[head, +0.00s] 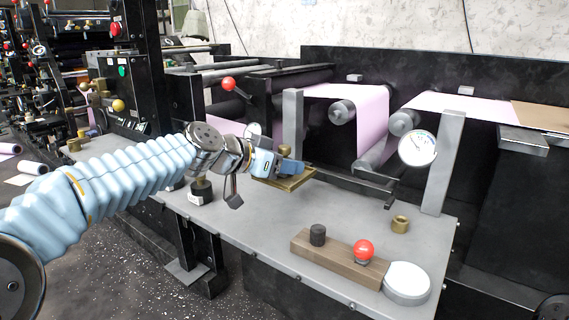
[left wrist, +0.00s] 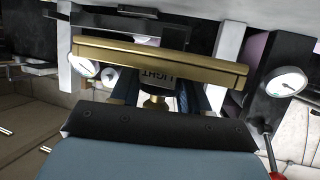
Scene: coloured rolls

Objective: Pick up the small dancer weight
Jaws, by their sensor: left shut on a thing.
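My left gripper (head: 278,165) is shut on the small dancer weight, a brass piece with a flat slab (head: 290,182) and a round knob (head: 284,149). In the left wrist view, the brass slab (left wrist: 160,57) spans the middle, beyond my blue fingers (left wrist: 156,97). A pale label reading "LIGHT" upside down shows between the fingers, with a brass knob (left wrist: 153,103) nearer the camera. The fingers hide part of the weight. I cannot tell whether the slab touches the bench. My right gripper is not in view.
A dark weight with a pale label (head: 201,192) stands on the grey bench (head: 340,232) beside my left wrist. A brass ring (head: 400,225), a wooden block (head: 338,257) with a black knob and red ball, and a white disc (head: 407,283) lie right. Rollers and a gauge (head: 417,148) stand behind.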

